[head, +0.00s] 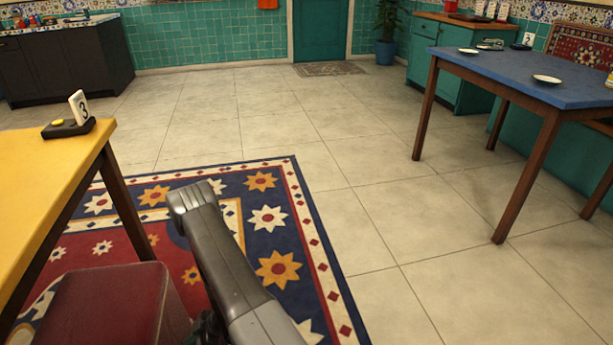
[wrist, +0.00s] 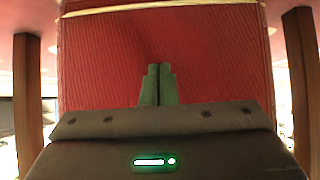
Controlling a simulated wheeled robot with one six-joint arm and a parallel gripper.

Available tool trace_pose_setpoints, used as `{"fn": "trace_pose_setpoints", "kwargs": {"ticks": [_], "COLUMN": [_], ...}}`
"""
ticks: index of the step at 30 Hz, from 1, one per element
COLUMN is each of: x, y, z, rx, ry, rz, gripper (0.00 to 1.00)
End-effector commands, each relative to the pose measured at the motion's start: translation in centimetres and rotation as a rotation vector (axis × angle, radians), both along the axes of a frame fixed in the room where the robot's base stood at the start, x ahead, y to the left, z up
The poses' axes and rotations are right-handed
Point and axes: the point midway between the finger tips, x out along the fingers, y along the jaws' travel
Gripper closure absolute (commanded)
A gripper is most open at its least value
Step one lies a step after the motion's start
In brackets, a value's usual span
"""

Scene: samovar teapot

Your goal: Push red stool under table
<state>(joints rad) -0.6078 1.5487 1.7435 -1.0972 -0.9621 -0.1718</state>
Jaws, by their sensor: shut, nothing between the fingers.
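The red stool (head: 105,305) is at the bottom left of the head view, its lower part cut off by the frame. It is beside the yellow table (head: 40,180), close to a dark table leg. In the wrist view a red ribbed surface, seemingly the stool (wrist: 200,55), fills the middle. My gripper (wrist: 159,85) is shut and empty, its fingers pointing at that surface. I cannot tell whether they touch it. In the head view my arm reaches down to the stool's right side, and the fingertips are not clearly seen.
A patterned rug (head: 275,225) lies under the stool area. The yellow table holds a number 3 card (head: 79,106). A blue table (head: 520,75) with dishes stands at the right. The tiled floor between is clear. Brown posts (wrist: 300,85) flank the wrist view.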

Motion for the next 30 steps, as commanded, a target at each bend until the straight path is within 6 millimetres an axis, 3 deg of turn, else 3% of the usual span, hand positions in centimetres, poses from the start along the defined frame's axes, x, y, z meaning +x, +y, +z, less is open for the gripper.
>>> {"fn": "trace_pose_setpoints", "kwargs": {"ticks": [11,30], "x": [-0.1,-1.0], "y": [0.2,3.9], "z": [0.0,0.0], "rx": [0.001,0.002], "ry": [0.000,-0.001], "rz": [0.001,0.003], "gripper": [1.00,1.00]}}
